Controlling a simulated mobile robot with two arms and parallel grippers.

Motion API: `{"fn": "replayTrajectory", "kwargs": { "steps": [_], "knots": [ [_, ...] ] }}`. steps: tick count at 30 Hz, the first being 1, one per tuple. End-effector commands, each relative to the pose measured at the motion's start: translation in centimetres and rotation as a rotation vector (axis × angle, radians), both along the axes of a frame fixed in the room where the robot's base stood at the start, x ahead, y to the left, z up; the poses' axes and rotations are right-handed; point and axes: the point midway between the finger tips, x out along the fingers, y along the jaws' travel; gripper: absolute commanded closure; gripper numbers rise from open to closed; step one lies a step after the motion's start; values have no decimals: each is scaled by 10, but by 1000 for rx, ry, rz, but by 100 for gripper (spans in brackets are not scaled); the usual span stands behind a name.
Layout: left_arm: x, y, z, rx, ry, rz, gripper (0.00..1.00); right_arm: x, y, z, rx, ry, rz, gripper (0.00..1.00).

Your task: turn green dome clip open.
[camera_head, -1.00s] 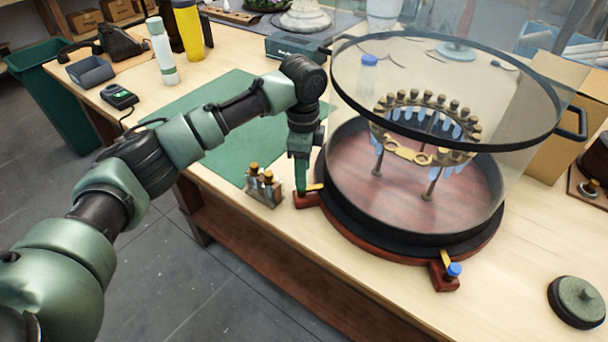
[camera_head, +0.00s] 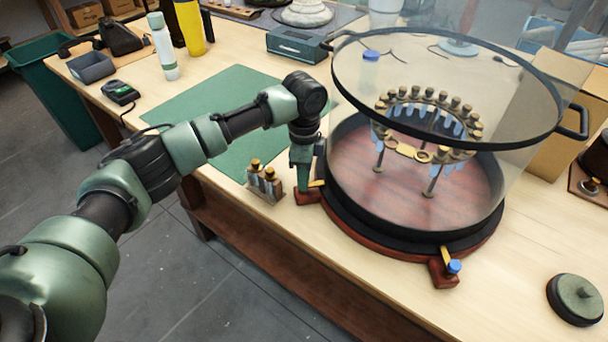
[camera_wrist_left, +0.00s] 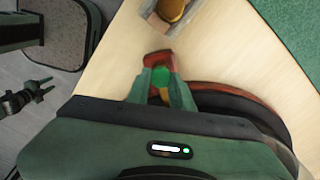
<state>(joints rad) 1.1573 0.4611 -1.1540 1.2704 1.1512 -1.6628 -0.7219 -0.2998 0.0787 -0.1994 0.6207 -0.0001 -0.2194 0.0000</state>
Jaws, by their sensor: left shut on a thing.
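The green clip (camera_wrist_left: 161,76) sits on a small red-brown block (camera_wrist_left: 158,58) at the left foot of the glass dome (camera_head: 455,95). My left gripper (camera_head: 303,184) comes down over it from above and is shut on it; it also shows in the left wrist view (camera_wrist_left: 161,80). A brass lever (camera_head: 317,183) reaches from the clip to the dome's dark rim. The gripper's fingers hide most of the clip in the head view. A blue clip (camera_head: 454,267) with a brass lever is at the dome's front. My right gripper is not clearly shown.
A small holder with brass-topped pieces (camera_head: 264,181) stands close left of my left gripper. A green mat (camera_head: 205,105) lies behind it. A round dark green lid (camera_head: 576,300) lies at the front right. Bare table lies in front of the dome.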

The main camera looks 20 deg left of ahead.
Motion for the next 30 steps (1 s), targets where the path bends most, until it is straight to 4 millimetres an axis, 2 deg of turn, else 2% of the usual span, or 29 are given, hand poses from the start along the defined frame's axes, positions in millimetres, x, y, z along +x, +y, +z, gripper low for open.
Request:
{"fn": "replayTrajectory", "kwargs": {
  "steps": [5, 11, 21, 30],
  "knots": [
    [0, -1, 3, -1, 1, 44, 100, -2, 0, 12, -1, 3, 0, 64],
    [0, -1, 6, -2, 4, 164, 100, -2, 0, 36, -1, 4, 0, 64],
    [1, -1, 7, -2, 4, 475, 100, -2, -1, 86, -2, 4, 1, 64],
    [3, 0, 6, -2, 2, 760, 100, -2, -2, 121, -2, 3, 1, 64]
  ]
}}
